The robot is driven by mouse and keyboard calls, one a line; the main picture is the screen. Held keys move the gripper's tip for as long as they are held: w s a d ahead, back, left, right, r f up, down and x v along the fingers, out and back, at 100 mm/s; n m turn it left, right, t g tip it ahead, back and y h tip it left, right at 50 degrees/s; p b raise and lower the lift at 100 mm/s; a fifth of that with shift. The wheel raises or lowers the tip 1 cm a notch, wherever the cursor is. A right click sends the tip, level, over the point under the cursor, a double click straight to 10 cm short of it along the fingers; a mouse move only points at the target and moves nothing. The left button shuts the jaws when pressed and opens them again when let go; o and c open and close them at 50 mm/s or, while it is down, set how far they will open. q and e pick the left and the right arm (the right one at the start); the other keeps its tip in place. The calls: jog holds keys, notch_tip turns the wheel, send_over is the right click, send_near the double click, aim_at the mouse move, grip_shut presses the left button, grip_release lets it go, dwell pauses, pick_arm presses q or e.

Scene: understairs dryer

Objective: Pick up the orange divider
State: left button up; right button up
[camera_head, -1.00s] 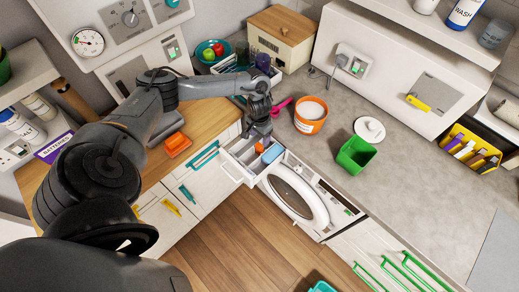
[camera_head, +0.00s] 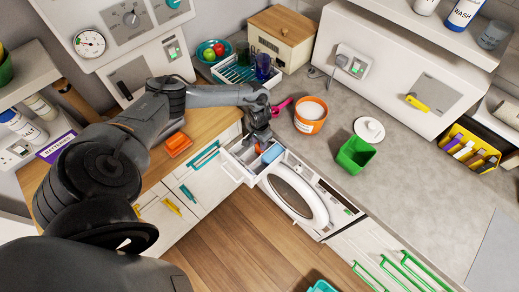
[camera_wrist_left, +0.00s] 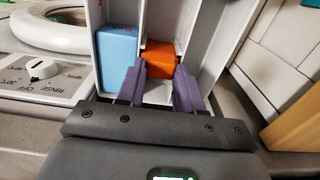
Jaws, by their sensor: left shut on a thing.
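The orange divider (camera_wrist_left: 162,57) shows in the left wrist view inside the open white detergent drawer (camera_wrist_left: 216,38), between my left gripper's (camera_wrist_left: 158,75) two purple-grey fingers. The fingers are shut on it. A small part of the orange divider (camera_head: 259,148) also shows in the head view, mostly hidden below my left gripper (camera_head: 257,140). A blue block (camera_wrist_left: 117,55) stands in the compartment beside it, left of the fingers in the wrist view. My right gripper is not in view.
The washer with its round door (camera_head: 297,197) is right of the drawer. On the counter are an orange tub (camera_head: 310,118), a green bin (camera_head: 356,154) and a white lid (camera_head: 369,129). An orange tray (camera_head: 178,144) lies on the wooden top. The front of the grey counter is clear.

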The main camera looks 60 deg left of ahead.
pick_arm(q)
grip_shut()
